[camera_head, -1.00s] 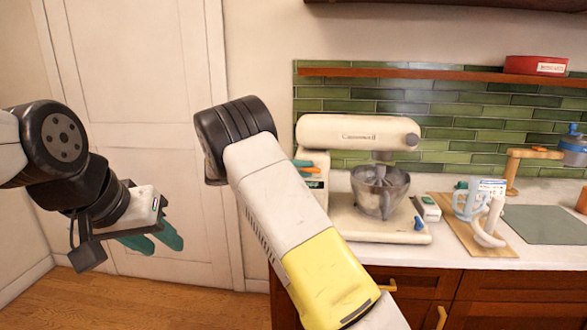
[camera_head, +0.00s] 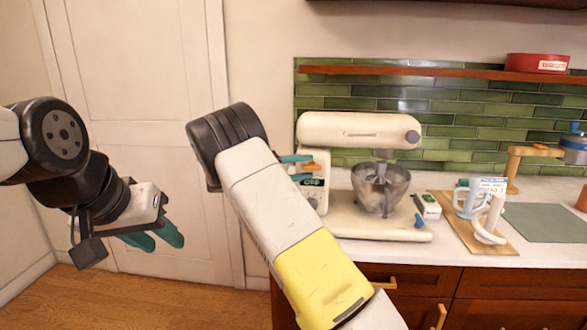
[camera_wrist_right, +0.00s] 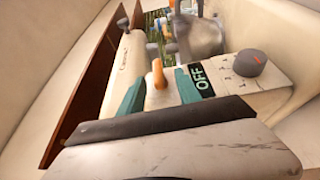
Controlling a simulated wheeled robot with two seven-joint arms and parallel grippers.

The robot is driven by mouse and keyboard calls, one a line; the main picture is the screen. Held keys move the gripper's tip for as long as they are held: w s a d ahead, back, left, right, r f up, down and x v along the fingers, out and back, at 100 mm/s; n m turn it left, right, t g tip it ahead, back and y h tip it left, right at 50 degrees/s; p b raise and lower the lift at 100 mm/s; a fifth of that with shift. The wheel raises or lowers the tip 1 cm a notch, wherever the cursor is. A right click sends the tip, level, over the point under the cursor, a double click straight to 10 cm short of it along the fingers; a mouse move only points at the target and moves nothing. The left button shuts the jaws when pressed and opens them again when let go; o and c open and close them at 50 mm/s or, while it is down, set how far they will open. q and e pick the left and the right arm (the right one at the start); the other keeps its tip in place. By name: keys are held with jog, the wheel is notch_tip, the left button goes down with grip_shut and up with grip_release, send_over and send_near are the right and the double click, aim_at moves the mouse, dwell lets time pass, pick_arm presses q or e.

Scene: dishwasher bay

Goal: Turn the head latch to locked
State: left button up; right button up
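The stand mixer (camera_head: 350,130) is cream with its head level over a steel bowl (camera_head: 380,188). Its orange head latch lever (camera_wrist_right: 158,75) shows in the right wrist view, beside a black panel reading OFF (camera_wrist_right: 203,79). My right gripper (camera_wrist_right: 160,88) is open. Its teal fingers stand on either side of the lever, with gaps visible; whether either finger touches it I cannot tell. In the head view the right fingers (camera_head: 298,167) are at the mixer's left end, partly hidden by my forearm. My left gripper (camera_head: 155,240) hangs far left in front of the door, empty; its teal fingers are apart.
A dark grey knob (camera_wrist_right: 249,63) sits beside the OFF panel. The counter to the right holds a wooden board (camera_head: 470,225) with mugs, a wooden stand (camera_head: 520,160) and a grey-green mat (camera_head: 545,223). A red box (camera_head: 537,63) is on the shelf.

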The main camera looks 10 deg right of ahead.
jog(key=shift+a, duration=0.1)
jog(key=a, duration=0.7)
jog(key=shift+s+a, duration=0.3)
jog(key=shift+s, duration=0.1)
